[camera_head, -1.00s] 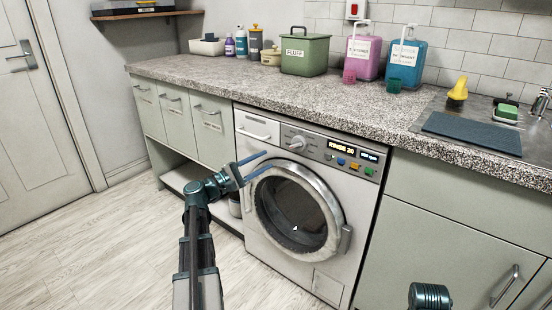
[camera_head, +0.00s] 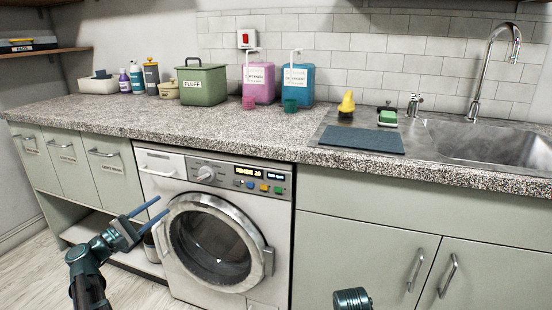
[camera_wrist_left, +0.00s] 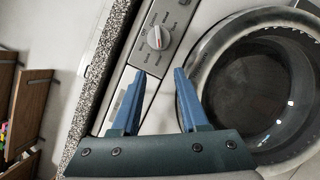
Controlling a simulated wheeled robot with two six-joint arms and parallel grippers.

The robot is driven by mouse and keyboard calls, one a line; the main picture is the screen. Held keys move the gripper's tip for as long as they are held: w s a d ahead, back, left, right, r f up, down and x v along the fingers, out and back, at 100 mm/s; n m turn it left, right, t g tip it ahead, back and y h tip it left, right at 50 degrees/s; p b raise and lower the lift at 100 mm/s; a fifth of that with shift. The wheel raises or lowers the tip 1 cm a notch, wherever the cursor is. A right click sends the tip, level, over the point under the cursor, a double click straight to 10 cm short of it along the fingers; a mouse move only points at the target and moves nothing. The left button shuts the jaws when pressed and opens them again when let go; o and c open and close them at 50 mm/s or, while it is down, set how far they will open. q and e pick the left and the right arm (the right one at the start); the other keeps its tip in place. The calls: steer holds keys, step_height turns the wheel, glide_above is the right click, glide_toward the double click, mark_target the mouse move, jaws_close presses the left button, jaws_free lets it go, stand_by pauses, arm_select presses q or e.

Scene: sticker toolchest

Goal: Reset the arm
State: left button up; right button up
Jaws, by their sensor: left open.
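My left gripper (camera_head: 152,216) is open and empty in front of the washing machine (camera_head: 282,225), to the left of its round door (camera_head: 215,245). Its two blue fingers stand apart in the left wrist view (camera_wrist_left: 158,98), with the dial (camera_wrist_left: 158,37) and the round door (camera_wrist_left: 255,88) beyond them. The door looks closed in the head view. Part of my right arm (camera_head: 352,299) shows at the bottom edge of the head view; its gripper is out of sight.
The speckled counter (camera_head: 150,115) holds a green FLUFF bin (camera_head: 202,86), a pink dispenser (camera_head: 259,84), a blue dispenser (camera_head: 298,84) and several bottles. A sink (camera_head: 480,140) is at the right. Cabinets flank the washer. The floor at lower left is clear.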

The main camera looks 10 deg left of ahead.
arm_select(q)
steer(key=w+d+f+m+g+h+p, duration=0.1)
steer(key=d+f+m+g, duration=0.3)
steer(key=d, duration=0.6)
steer(key=d+f+m+g, duration=0.3)
steer(key=d+f+g, duration=0.15)
steer(key=d, duration=0.65)
steer(key=w+d+f+m+g+h+p, duration=0.1)
steer(key=d+f+m+g, duration=0.3)
steer(key=d, duration=0.6)
steer(key=s+d+f+m+g+y+p, duration=0.1)
steer(key=s+d+f+m+g+y, duration=0.2)
steer(key=s+d+f+m+y, duration=0.35)
steer(key=s+d+f+m+g+y, duration=0.3)
steer(key=s+d+f+m+y, duration=0.15)
steer(key=s+d, duration=0.45)
step_height(320, 180, up, 39)
steer(key=s+p, duration=0.1)
steer(key=p, duration=3.7)
steer(key=shift+a+m, duration=0.3)
steer(key=shift+a, duration=0.15)
steer(key=shift+f, duration=0.2)
